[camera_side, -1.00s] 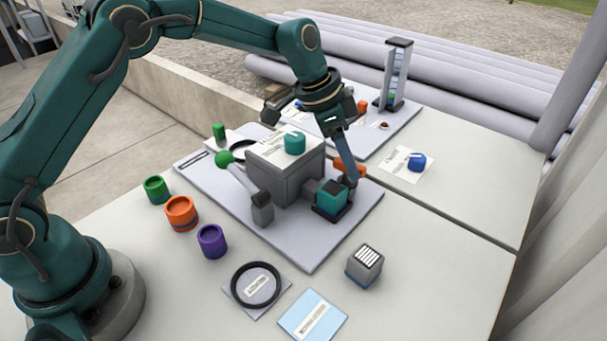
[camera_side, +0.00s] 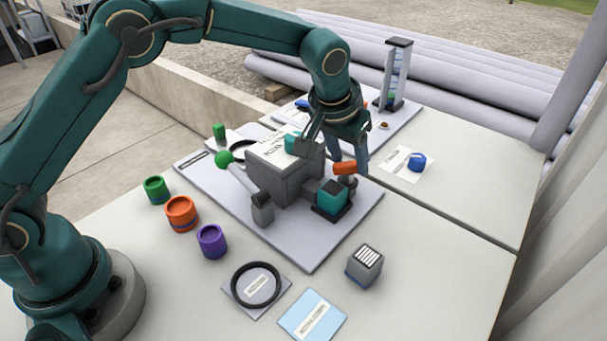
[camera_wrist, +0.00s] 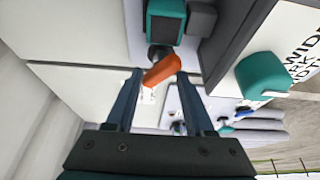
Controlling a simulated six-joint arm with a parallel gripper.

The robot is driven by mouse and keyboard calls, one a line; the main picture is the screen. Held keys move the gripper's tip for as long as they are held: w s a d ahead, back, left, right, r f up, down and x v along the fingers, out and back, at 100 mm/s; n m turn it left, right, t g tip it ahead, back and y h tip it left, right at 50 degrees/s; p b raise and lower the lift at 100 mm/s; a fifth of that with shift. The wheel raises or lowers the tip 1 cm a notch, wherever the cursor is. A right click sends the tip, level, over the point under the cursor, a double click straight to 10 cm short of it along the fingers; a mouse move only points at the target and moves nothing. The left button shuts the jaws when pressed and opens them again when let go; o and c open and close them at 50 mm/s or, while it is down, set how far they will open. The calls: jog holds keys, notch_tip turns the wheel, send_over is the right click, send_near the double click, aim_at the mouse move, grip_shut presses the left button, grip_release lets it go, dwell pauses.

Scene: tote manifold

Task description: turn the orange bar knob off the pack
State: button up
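The orange bar knob (camera_side: 345,168) sits on a dark stem at the side of the teal pack (camera_side: 331,198), which joins the grey block (camera_side: 285,178). My gripper (camera_side: 336,158) is over the knob, with its fingers spread. In the wrist view, my gripper (camera_wrist: 160,76) is open, with one finger on each side of the orange bar knob (camera_wrist: 162,70). The bar lies slantwise at the level of the fingertips, and I see gaps beside it. The teal pack (camera_wrist: 165,20) shows at the top. Contact with the fingers is not visible.
A teal knob (camera_side: 291,143) stands on top of the grey block, close to my fingers. A green-ended lever (camera_side: 223,159) is at its left. Cups, a black ring (camera_side: 256,285) and a grey cube (camera_side: 365,265) lie in front. A blue knob (camera_side: 416,162) is at right.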

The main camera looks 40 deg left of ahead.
jog(key=v, duration=0.5)
jog(key=shift+r, duration=0.25)
jog(key=s+a+r+n+t, duration=0.1)
jog(key=s+a+r, duration=0.3)
jog(key=r, duration=0.2)
jog(key=s+a+r+t, duration=0.1)
jog(key=s+a+r, duration=0.3)
jog(key=r, duration=0.1)
jog(key=s+a+f, duration=0.1)
jog(key=s+f, duration=0.3)
jog(key=s, duration=0.4)
jog(key=s+a+f+g, duration=0.1)
jog(key=s+f, duration=0.2)
jog(key=s, duration=0.5)
jog(key=shift+a+f+m, duration=0.2)
jog(key=shift+f+m, duration=0.2)
jog(key=shift+w, duration=0.1)
